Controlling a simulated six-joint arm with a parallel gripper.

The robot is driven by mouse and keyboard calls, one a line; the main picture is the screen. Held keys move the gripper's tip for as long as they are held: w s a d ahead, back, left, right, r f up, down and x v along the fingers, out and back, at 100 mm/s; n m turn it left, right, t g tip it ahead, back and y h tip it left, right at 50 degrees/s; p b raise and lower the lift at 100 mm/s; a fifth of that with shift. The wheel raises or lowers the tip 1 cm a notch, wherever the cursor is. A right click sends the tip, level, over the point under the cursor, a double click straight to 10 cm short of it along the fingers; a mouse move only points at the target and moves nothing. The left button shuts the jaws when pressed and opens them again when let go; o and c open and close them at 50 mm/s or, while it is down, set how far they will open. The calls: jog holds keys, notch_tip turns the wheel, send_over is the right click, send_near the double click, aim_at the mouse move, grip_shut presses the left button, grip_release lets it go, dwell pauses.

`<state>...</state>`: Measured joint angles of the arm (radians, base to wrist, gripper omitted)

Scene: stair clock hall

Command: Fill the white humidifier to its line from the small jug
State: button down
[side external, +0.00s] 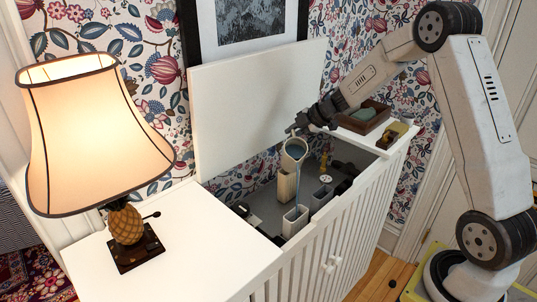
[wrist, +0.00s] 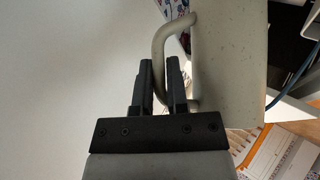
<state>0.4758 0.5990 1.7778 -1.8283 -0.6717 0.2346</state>
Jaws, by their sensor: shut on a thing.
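My gripper (side external: 312,122) is shut on the handle of the small pale jug (side external: 293,154). In the wrist view my gripper's fingers (wrist: 160,85) close on the jug's curved handle, and the speckled body of the jug (wrist: 228,65) is to the right. The jug is tilted above the open cabinet. A thin blue-grey stream runs from its lip down toward a white open-topped container (side external: 295,219), which looks like the humidifier. The water level and fill line inside are too small to tell.
The open cabinet (side external: 225,290) holds a cream block (side external: 286,186), a grey container (side external: 321,198) and dark items. Its raised white lid (side external: 255,108) stands behind. A lit lamp (side external: 95,140) is at left. A wooden tray (side external: 363,117) sits on the right top.

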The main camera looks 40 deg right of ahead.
aim_at(296, 139)
jog(key=shift+s+a+r+n+t+h, duration=0.15)
jog(key=shift+s+a+n+t+h, duration=0.45)
jog(key=shift+s+a+t+h, duration=0.15)
dwell(1.2)
jog(key=shift+s+a+n+t+h+b, duration=0.5)
jog(key=shift+s+n+t, duration=0.2)
jog(key=shift+t, duration=0.45)
dwell(1.6)
jog(key=shift+w+d+m+g+y, duration=0.35)
jog(key=shift+w+d+m+g, duration=0.15)
jog(key=shift+d+g, duration=0.1)
jog(key=shift+w+g, duration=0.15)
jog(key=shift+g, duration=0.25)
jog(key=shift+w+d+m+g+y, duration=0.6)
jog(key=shift+m+g+y, duration=0.1)
jog(key=shift+g, duration=0.1)
dwell(1.3)
